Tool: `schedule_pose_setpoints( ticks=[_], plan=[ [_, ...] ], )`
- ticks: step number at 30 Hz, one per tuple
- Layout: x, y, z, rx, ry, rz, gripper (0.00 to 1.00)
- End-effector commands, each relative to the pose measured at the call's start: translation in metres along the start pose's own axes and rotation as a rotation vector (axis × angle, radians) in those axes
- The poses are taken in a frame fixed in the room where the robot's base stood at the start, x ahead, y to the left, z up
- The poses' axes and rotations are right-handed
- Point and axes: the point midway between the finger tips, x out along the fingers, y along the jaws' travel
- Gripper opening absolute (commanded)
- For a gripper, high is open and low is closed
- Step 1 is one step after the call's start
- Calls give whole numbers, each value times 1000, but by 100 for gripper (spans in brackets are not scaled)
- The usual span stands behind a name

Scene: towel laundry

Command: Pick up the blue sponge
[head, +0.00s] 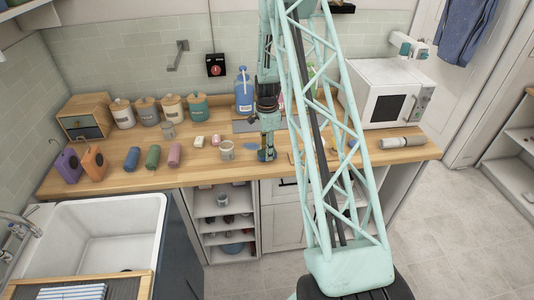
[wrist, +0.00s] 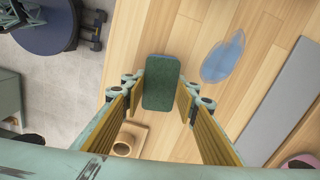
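The sponge (wrist: 161,82) has a dark green top face with a thin blue edge showing at its far end. It lies on the wooden counter in the middle of the wrist view. My gripper (wrist: 161,95) is open, with one finger on each side of the sponge and a visible gap on both sides. How far the fingertips are above the counter I cannot tell. In the head view my gripper (head: 267,152) points down near the counter's front edge, and it largely hides the sponge.
A blue, leaf-shaped flat patch (wrist: 224,57) and a long grey slab (wrist: 287,100) lie to the right in the wrist view. A mug (head: 226,150) stands left of my gripper. Rolled towels (head: 152,156) lie further left; a microwave (head: 390,93) stands right.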

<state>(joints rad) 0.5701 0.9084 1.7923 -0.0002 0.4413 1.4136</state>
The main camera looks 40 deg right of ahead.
Motion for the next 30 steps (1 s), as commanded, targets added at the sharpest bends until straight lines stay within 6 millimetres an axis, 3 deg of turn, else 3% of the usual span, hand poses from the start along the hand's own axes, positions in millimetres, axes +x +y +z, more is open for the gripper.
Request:
schedule_pose_setpoints(
  ticks=[16, 25, 30],
  plan=[
    [-31, 0, 0, 0, 0, -1, 24],
    [-33, 29, 4, 0, 0, 0, 24],
    [-36, 55, 8, 0, 0, 0, 24]
  ],
)
